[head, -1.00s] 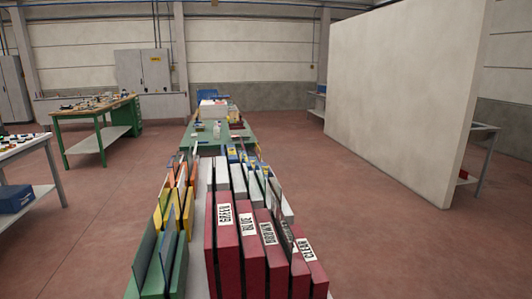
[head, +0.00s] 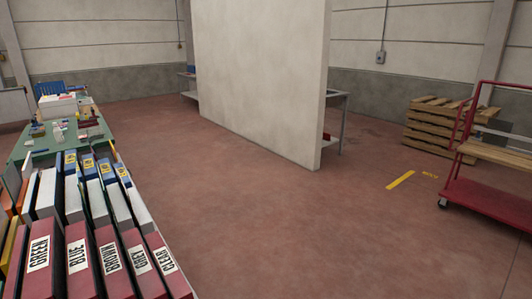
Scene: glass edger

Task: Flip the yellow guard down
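No yellow guard or glass edger can be made out in the head view. Neither of my grippers is in view.
A rack of red labelled dividers (head: 77,262) fills the lower left, close by. Behind it stands a green-topped table (head: 40,147) with small items. A pale partition wall (head: 262,80) stands mid-view. Pallets (head: 437,128) and a red cart (head: 490,190) are at right. Open floor (head: 300,230) lies between.

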